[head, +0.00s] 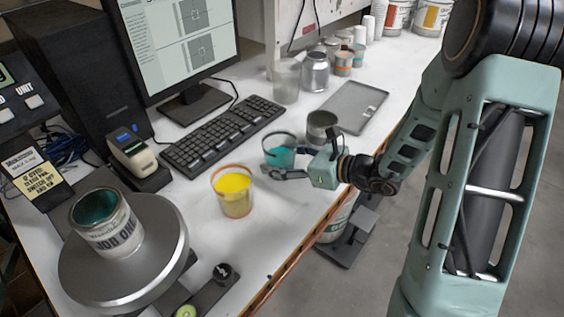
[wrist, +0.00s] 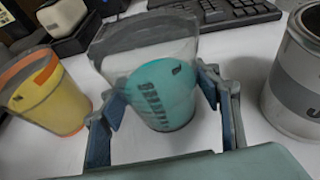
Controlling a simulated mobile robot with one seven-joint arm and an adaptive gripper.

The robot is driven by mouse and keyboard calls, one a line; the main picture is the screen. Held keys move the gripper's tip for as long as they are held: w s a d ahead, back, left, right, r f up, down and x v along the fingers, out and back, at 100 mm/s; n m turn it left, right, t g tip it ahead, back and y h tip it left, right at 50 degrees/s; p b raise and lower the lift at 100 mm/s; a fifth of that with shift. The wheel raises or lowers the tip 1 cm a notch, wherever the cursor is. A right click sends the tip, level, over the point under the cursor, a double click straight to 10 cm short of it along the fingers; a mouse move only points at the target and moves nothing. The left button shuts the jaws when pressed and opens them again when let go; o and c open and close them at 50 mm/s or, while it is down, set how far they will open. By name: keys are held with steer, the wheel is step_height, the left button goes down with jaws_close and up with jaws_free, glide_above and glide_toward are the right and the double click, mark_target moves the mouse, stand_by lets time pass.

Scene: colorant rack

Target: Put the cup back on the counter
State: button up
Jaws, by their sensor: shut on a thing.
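A clear cup with teal colorant in it (head: 279,151) is at my gripper (head: 287,174), over the white counter (head: 262,263). In the wrist view the teal cup (wrist: 160,90) is between the two fingers of my gripper (wrist: 170,115), which is shut on it. The cup looks upright or slightly tilted. I cannot tell whether its base touches the counter. A cup of yellow colorant (head: 233,192) with an orange rim stands on the counter to the left; it also shows in the wrist view (wrist: 50,98).
A grey metal can (head: 322,129) stands close behind my gripper; a metal can (wrist: 295,80) is right of the fingers in the wrist view. A keyboard (head: 222,134) lies behind the cups. A can marked JOB ONE (head: 108,228) sits on a round plate (head: 150,270). Bare counter lies in front of the yellow cup.

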steer(key=shift+f, duration=0.15)
steer(key=o, duration=1.5)
steer(key=shift+r, duration=0.3)
steer(key=v, duration=1.2)
steer(key=shift+f, duration=0.1)
